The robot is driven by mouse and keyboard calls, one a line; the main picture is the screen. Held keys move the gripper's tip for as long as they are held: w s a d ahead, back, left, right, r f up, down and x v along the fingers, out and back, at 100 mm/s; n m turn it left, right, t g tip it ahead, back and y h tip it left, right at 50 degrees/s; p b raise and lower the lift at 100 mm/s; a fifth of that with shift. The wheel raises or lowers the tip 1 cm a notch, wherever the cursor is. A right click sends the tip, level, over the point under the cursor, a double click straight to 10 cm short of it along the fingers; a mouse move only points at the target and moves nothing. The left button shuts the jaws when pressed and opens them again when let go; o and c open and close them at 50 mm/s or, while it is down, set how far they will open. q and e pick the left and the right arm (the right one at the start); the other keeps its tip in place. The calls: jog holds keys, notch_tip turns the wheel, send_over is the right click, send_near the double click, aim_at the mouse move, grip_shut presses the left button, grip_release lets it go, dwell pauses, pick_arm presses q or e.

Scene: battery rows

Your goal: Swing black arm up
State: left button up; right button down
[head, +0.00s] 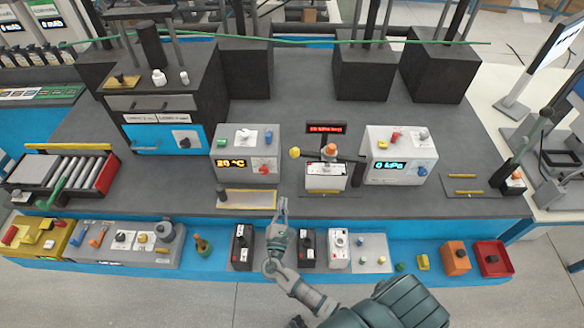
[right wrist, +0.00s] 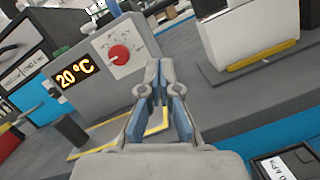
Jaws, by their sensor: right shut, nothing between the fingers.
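A black arm (head: 343,157) lies roughly level across the top of a small white box (head: 325,180) at mid-bench. It has a yellow knob (head: 295,153) at its left end and meets a dark post at its right. An orange-topped piece (head: 330,149) stands beside it. My right gripper (head: 283,203) is in front of and below the knob, near the bench's front edge, apart from the arm. Its fingers are shut and empty; the right wrist view also shows its closed fingertips (right wrist: 160,68). The black arm cannot be made out there. My left gripper is out of view.
A grey box reading 20 °C (head: 245,155) stands left of the arm, and a white kPa box (head: 400,155) right of it. A yellow-outlined pad (head: 246,206) lies left of my gripper. Black battery-like boxes (head: 307,248) stand on the lower blue shelf.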

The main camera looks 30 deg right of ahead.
jog(key=d+n, duration=0.1)
jog(key=w+d+n, duration=0.1)
jog(key=d, duration=0.1)
jog(key=w+d+n+t+y, duration=0.1)
jog(key=n, duration=0.1)
jog(key=shift+w+d+f, duration=0.1)
jog(key=shift+d+f, duration=0.05)
jog(key=shift+d, duration=0.2)
jog(key=w+d+r+p, duration=0.3)
jog(key=w+d+r, duration=0.2)
jog(key=w+r, duration=0.1)
jog(key=shift+w+p, duration=0.35)
jog(key=shift+w, duration=0.1)
jog(key=shift+a+r, duration=0.1)
jog(key=shift+a+r, duration=0.1)
